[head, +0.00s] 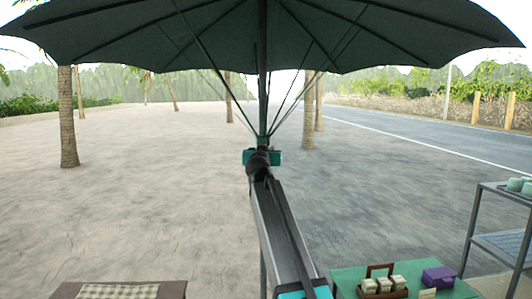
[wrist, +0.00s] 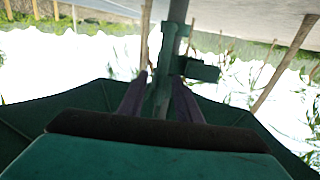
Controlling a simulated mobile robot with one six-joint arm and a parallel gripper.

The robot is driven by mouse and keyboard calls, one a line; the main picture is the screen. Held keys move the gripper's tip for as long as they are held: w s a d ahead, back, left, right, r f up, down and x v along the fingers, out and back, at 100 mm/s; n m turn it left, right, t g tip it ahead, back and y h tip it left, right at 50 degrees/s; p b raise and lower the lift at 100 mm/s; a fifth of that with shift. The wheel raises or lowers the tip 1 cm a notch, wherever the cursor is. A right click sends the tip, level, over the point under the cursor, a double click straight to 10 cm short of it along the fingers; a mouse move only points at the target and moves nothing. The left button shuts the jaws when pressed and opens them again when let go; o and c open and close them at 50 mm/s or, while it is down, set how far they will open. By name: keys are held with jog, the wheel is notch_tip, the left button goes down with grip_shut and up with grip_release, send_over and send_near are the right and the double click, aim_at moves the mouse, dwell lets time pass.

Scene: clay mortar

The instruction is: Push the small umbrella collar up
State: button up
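The umbrella's dark green canopy (head: 250,35) is open on an upright pole (head: 263,85). Thin stretchers run down from it to a small collar (head: 264,140) low on the pole. In the wrist view, which looks upside down, the green collar (wrist: 200,70) shows a block sticking out to the right of the pole. My gripper (head: 262,158) is at the pole by the collar in the head view. In the wrist view its two dark fingers (wrist: 160,90) stand apart on either side of the pole and collar sleeve. Whether they touch it is unclear. My arm hides the lower pole.
A green table (head: 455,291) with a wooden carrier (head: 380,288) and a purple box (head: 438,277) stands at lower right. A metal shelf (head: 500,240) is at the right edge. A wooden table (head: 65,290) with a cloth is at lower left. Sandy ground is otherwise open.

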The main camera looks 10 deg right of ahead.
jog(key=b+v, duration=0.4)
jog(key=v, duration=0.9)
jog(key=shift+w, duration=0.1)
